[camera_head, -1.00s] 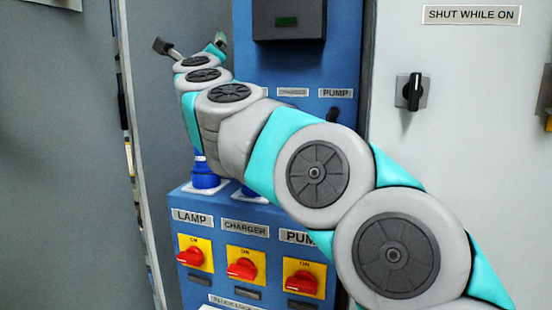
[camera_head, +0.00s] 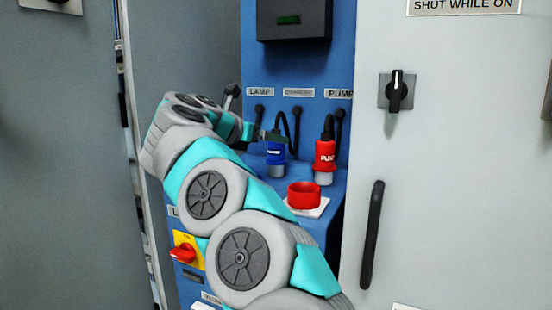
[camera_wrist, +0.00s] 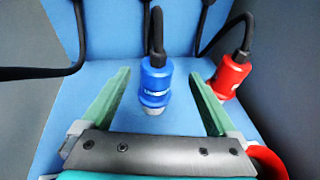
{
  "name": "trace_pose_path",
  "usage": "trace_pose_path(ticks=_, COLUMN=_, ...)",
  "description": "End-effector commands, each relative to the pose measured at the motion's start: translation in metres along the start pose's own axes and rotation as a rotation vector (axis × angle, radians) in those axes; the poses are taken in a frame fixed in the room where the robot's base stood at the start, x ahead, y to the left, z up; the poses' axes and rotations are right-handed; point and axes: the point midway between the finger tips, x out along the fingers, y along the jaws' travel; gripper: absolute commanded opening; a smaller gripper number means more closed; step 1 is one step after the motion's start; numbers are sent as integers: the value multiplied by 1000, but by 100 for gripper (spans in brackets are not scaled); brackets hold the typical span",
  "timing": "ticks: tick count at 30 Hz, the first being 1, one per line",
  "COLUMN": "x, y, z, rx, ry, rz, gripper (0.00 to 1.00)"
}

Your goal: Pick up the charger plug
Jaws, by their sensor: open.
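The blue plug (camera_head: 275,158), on a black cable below the middle label, looks like the charger plug. In the wrist view the blue plug (camera_wrist: 155,82) is between the two green fingers of my gripper (camera_wrist: 160,75), with space on both sides. My gripper is open and holds nothing. How far the plug is in depth between the fingers is hard to tell. In the head view my gripper (camera_head: 256,132) is just left of the plug, partly hidden by my arm.
A red socket (camera_head: 304,195) sits on the blue ledge below. Black cables (camera_wrist: 75,40) run around the gripper. A grey door (camera_head: 440,150) stands to the right.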

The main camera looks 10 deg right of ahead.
Motion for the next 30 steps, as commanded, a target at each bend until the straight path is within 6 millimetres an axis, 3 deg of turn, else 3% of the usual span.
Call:
trace_pose_path(ticks=10, x=44, y=4, z=-4, rx=-2, ry=0, rz=0, gripper=94)
trace_pose_path(ticks=18, x=48, y=5, z=-5, rx=-2, ry=-1, rz=2, gripper=93)
trace_pose_path(ticks=30, x=48, y=5, z=-5, rx=-2, ry=-2, rz=2, gripper=48)
